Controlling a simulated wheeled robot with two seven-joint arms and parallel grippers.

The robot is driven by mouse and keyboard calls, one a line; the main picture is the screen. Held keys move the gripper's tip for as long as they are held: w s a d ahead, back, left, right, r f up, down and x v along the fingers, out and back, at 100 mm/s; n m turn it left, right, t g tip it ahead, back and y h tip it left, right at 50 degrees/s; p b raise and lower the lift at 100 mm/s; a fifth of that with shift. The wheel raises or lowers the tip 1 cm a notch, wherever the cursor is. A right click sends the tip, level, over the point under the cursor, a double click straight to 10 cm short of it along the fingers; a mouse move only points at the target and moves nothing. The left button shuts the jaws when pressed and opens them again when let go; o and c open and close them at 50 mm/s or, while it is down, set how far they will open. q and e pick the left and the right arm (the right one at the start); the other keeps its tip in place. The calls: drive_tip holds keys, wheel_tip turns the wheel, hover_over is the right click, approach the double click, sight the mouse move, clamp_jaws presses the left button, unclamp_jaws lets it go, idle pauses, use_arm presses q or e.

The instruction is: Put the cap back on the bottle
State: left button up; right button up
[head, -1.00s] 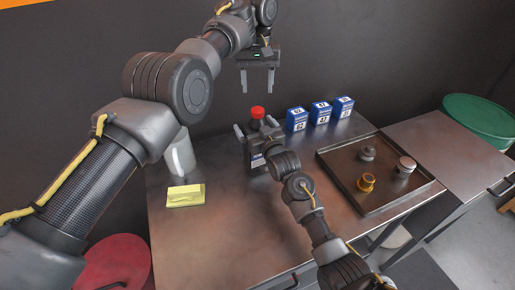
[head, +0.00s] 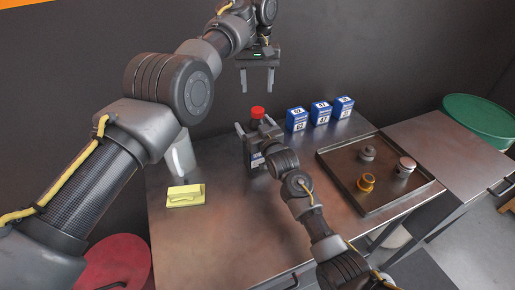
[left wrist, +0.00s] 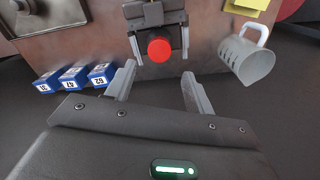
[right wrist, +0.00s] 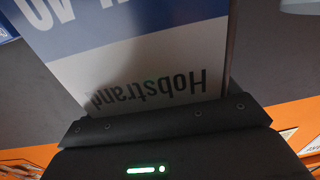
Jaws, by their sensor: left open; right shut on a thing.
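The bottle (right wrist: 150,62) fills much of the right wrist view, with a white and blue label. In the head view it stands on the metal bench, mostly hidden behind my right gripper (head: 254,131), which is shut on it. The red cap (head: 257,112) sits at the bottle's top; whether it is fully seated cannot be told. It also shows in the left wrist view (left wrist: 160,48), beyond my fingers. My left gripper (head: 257,86) is open and empty, pointing down above the cap and apart from it.
Several blue numbered boxes (head: 321,113) stand along the bench's back edge. A metal tray (head: 385,208) at right holds a grey part (head: 367,153), a yellow ring (head: 366,183) and a white-topped jar (head: 406,166). The front bench is clear.

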sight(258, 109)
use_arm(q)
drive_tip(key=n, duration=0.4)
use_arm(e)
drive_tip(key=shift+c, duration=0.3)
use_arm(q)
drive_tip(key=shift+f, duration=4.05)
drive_tip(key=c, duration=1)
drive_tip(key=m, duration=0.6)
use_arm(e)
drive_tip(key=shift+f, duration=0.1)
